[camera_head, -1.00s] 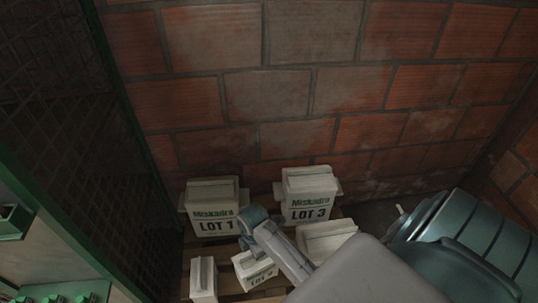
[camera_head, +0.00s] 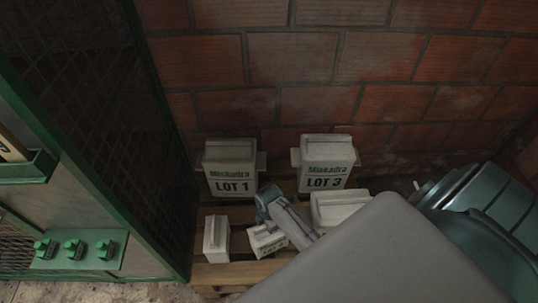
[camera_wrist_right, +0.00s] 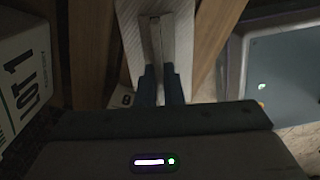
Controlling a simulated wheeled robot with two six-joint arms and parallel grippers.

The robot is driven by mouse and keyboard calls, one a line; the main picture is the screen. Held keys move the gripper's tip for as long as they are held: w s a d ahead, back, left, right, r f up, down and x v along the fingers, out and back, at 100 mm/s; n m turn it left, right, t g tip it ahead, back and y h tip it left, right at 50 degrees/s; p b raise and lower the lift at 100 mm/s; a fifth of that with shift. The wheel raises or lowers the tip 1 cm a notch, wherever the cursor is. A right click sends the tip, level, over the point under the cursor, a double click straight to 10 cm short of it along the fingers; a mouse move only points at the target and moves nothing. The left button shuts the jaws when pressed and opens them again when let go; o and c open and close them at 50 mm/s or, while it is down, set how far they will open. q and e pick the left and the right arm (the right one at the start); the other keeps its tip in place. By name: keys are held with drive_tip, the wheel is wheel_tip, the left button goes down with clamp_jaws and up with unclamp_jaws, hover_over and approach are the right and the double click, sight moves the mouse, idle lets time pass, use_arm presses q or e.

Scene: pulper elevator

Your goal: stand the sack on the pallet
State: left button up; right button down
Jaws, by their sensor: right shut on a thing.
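Pale box-shaped sacks stand on a wooden pallet (camera_head: 235,273) by the brick wall. The LOT 1 sack (camera_head: 230,172) and the LOT 3 sack (camera_head: 325,168) are upright at the back. In front are a narrow sack (camera_head: 216,238), a small lettered sack (camera_head: 267,240) that looks slightly tilted, and another pale sack (camera_head: 338,207), partly covered by my arm. In the right wrist view my right gripper (camera_wrist_right: 159,75) is shut on the ridged top of a white sack (camera_wrist_right: 150,28). I cannot tell for certain which sack this is in the head view. My left gripper is not in view.
A green-framed mesh cage (camera_head: 110,130) with a control panel (camera_head: 75,249) stands at left. Teal drums (camera_head: 480,215) stand at right. In the right wrist view a LOT 1 label (camera_wrist_right: 25,85) is close at left. The brick wall (camera_head: 290,60) closes the back.

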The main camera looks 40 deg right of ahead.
drive_tip(key=c, duration=1.9)
unclamp_jaws()
drive_tip(key=shift+f, duration=0.1)
drive_tip(key=o, duration=0.3)
drive_tip(key=shift+o, duration=0.2)
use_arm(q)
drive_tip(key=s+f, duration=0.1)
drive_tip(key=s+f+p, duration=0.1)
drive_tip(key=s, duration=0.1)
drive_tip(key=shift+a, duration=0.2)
use_arm(e)
wheel_tip(320, 180, up, 12)
